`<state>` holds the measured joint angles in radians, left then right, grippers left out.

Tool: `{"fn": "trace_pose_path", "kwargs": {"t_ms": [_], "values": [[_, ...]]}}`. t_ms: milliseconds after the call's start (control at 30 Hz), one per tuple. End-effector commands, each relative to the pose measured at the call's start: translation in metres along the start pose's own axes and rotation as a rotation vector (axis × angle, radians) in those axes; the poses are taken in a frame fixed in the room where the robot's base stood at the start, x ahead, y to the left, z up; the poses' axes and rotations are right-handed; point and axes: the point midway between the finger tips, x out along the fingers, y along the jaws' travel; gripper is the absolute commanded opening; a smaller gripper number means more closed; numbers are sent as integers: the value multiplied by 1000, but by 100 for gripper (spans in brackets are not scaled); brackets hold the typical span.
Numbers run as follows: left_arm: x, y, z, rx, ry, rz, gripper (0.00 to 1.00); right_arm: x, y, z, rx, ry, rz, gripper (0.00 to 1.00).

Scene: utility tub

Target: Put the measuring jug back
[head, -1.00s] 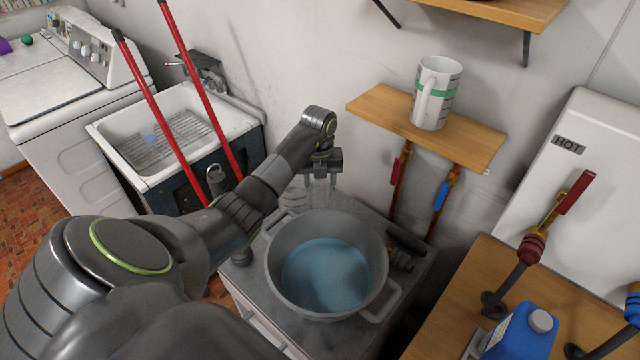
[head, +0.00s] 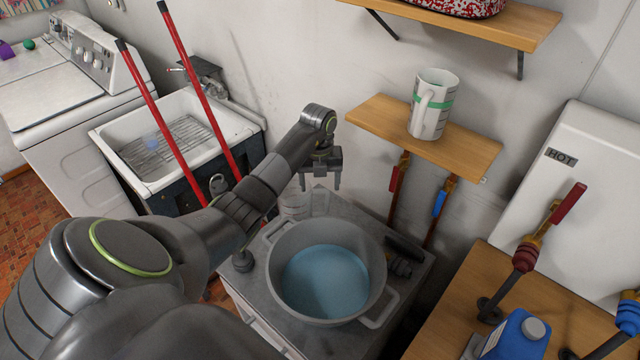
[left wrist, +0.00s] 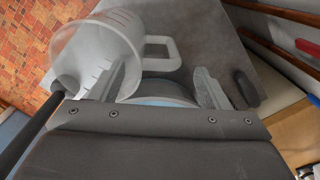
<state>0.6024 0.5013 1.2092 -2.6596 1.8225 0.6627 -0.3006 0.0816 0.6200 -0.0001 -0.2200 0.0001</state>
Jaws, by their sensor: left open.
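The clear measuring jug (head: 295,205) stands on the grey worktop behind the big pot, partly hidden by my left arm and the pot. In the left wrist view its see-through body (left wrist: 95,48) with scale marks is at upper left, and its handle (left wrist: 172,52) points right. My left gripper (head: 322,186) is open and points down, just right of the jug in the head view. In the wrist view the handle shows between the open fingers (left wrist: 160,90), and one finger overlaps the jug's body. I cannot tell whether they touch. My right gripper is not in view.
The grey pot (head: 270,272) holds blue liquid. A white mug (head: 431,115) with a green band stands on a wooden wall shelf (head: 470,146). A sink (head: 120,140) with two red poles is at left. A blue bottle (head: 515,338) is at lower right.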

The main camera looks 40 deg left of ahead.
Motion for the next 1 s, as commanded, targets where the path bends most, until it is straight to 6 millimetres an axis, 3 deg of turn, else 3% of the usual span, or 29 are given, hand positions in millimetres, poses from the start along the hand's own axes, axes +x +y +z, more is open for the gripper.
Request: {"fn": "trace_pose_path", "kwargs": {"t_ms": [33,100,500,1000], "values": [[-15,0,0,0,-2,-1,70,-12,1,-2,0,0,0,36],[-27,0,0,0,-1,0,70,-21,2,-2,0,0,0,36],[-84,0,0,1,0,0,70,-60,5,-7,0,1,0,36],[-88,0,0,0,0,0,70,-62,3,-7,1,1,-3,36]]}}
